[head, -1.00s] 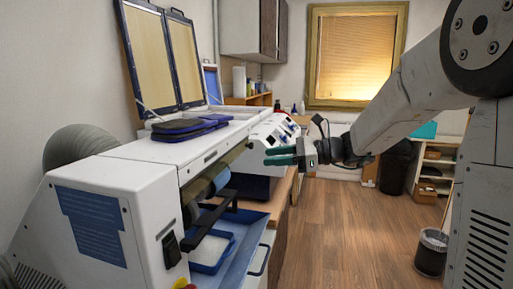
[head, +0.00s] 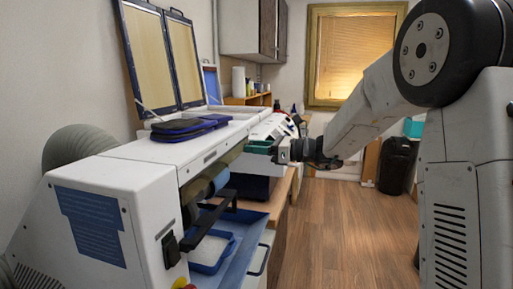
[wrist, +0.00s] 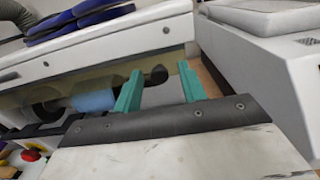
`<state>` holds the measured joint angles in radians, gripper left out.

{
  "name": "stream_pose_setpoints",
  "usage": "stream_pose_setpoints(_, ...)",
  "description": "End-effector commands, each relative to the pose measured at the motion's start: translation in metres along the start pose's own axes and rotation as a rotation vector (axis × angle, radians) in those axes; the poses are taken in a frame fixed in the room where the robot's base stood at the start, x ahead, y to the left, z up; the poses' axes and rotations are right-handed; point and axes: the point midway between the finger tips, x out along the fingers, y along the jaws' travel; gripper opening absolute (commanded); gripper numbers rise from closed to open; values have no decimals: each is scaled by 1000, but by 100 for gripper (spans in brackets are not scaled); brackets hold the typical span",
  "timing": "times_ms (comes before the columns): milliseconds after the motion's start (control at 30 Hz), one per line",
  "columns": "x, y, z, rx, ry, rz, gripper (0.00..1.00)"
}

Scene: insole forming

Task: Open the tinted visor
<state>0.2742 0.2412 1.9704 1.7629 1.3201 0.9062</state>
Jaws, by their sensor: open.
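The tinted visor (head: 229,157) looks like the brownish see-through strip under the front edge of the long white machine. It hangs down over the rollers. In the wrist view a brownish strip (wrist: 112,80) shows behind the fingers, partly hidden by them. My gripper (head: 258,147) has green fingers, spread apart with nothing between them. It is by the far end of the visor, pointing at the machine's front. In the wrist view the gripper (wrist: 160,74) points at the machine front; I cannot tell whether it touches the visor.
A blue tray (head: 240,222) sticks out below the rollers, with a black bar above it. Blue insoles (head: 185,128) lie on the machine top before raised framed panels (head: 160,58). Another white machine (head: 273,128) stands beyond the gripper. The wooden floor (head: 335,230) is clear.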

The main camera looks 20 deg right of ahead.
Motion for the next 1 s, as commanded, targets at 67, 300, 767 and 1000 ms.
stream_pose_setpoints(67, 0, 0, 0, 0, 0, 0, 41)
stream_pose_setpoints(300, 0, 0, 0, 0, 0, 0, 0)
stream_pose_setpoints(767, -3, -1, 4, -4, 78, -1, 0)
stream_pose_setpoints(1000, -7, -1, 11, -6, 253, -2, 0)
